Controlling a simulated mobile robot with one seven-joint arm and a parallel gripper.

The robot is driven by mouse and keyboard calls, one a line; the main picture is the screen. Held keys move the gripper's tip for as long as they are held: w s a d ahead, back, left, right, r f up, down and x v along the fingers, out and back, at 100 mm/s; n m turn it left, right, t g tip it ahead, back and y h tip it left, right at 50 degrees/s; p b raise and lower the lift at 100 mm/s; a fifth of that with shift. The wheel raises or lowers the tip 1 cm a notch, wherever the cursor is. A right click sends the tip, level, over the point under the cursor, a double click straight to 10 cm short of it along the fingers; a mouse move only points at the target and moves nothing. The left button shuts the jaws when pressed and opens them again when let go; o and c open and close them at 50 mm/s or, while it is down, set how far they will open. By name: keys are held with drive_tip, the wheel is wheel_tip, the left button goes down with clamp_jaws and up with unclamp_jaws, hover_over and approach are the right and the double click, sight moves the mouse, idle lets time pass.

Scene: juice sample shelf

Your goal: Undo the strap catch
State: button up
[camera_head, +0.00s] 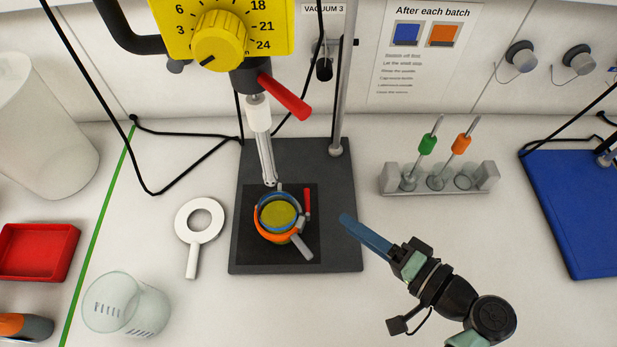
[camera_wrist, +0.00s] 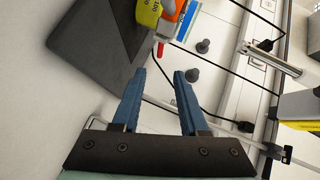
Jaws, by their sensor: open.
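A small cup with yellow content (camera_head: 279,214) stands on the dark stand base. An orange strap (camera_head: 262,231) and a blue ring go around it. A thin red lever (camera_head: 307,202), which looks like the catch, stands at its right side, and a grey tab (camera_head: 302,248) sticks out at the front right. The red lever tip shows in the wrist view (camera_wrist: 160,48), beyond my fingertips. My gripper (camera_head: 345,219) is to the right of the cup, apart from it. In the wrist view my gripper (camera_wrist: 161,74) is open with nothing between its blue fingers.
The dark base (camera_head: 247,254) carries a metal post (camera_head: 342,90) and a yellow dial head (camera_head: 270,25) with a probe (camera_head: 264,150) above the cup. A tube rack (camera_head: 437,187) stands right.

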sight(307, 195)
drive_tip(key=p+x, duration=0.2)
drive_tip(key=x, duration=1)
drive_tip(key=shift+a, duration=0.1)
clamp_jaws()
